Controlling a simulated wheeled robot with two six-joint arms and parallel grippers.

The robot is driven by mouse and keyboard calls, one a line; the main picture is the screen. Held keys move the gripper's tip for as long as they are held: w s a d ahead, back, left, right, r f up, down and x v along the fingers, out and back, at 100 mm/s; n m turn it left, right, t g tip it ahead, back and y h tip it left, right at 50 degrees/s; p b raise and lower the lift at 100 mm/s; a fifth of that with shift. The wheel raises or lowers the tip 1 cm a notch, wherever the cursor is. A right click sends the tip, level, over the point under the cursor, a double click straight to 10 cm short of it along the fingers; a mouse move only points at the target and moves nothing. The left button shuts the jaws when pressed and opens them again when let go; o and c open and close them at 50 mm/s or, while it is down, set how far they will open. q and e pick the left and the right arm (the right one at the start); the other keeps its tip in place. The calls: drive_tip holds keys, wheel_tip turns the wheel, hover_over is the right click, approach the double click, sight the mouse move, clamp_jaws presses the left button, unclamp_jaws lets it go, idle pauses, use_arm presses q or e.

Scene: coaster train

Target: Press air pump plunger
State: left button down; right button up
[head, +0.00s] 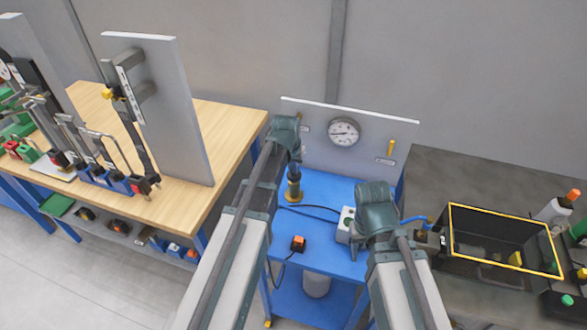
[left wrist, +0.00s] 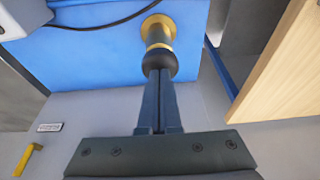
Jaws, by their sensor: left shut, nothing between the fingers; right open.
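The air pump (head: 293,190) stands on the back left of the blue bench, a dark upright body with brass parts. In the left wrist view its brass flange and column (left wrist: 158,32) lead to a round black plunger knob (left wrist: 160,64). My left gripper (head: 294,168) is above the pump, pointing down. In the left wrist view its fingers (left wrist: 160,76) are shut together, empty, and end right at the knob; I cannot tell whether they touch it. My right gripper (head: 374,212) is open, over the bench's right side; its fingers are mostly hidden.
A grey panel with a round gauge (head: 344,132) and a yellow handle (head: 391,149) rises behind the blue bench (head: 325,187). An orange-topped switch box (head: 298,243) and a cable lie on the bench. A wooden table (head: 225,125) is at left, a black crate (head: 500,215) at right.

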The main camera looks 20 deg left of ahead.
use_arm(q)
drive_tip(key=shift+s, duration=0.15)
drive_tip(key=shift+r+p, duration=0.5)
drive_tip(key=shift+p, duration=0.25)
drive_tip(key=w+p+v, duration=0.1)
drive_tip(key=p+v, duration=1.1)
drive_tip(key=shift+r, duration=0.55)
wheel_tip(320, 180, up, 5)
drive_tip(key=p, duration=0.5)
drive_tip(key=shift+d+r+p, duration=0.15)
drive_tip(key=shift+p, duration=0.25)
drive_tip(key=shift+w, duration=0.1)
